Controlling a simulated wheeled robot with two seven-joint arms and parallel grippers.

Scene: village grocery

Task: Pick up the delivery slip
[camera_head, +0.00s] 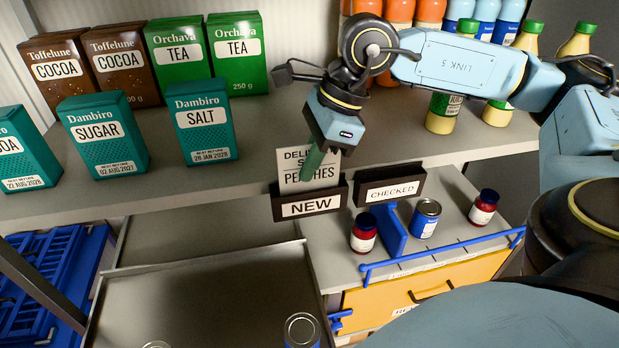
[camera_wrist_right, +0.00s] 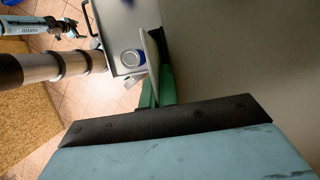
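The delivery slip (camera_head: 290,161) is a pale card with dark print, standing upright in the black holder (camera_head: 310,208) marked NEW at the shelf edge. The word PEACHES shows on it. My right gripper (camera_head: 313,163) reaches down on it from above, one green finger across its face. In the right wrist view the slip (camera_wrist_right: 151,48) stands edge-on between the close-set green fingers (camera_wrist_right: 157,88), which look shut on it. My left gripper is outside the head view; a small light-blue arm part at the wrist view's upper left is too small to read.
A black holder (camera_head: 389,188) marked CHECKED sits right beside the NEW one. Boxes of salt (camera_head: 201,122) and sugar (camera_head: 103,134) stand on the shelf at left, bottles behind at right. Below are a grey tray (camera_head: 200,290) and a counter with jars and a can (camera_head: 425,219).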

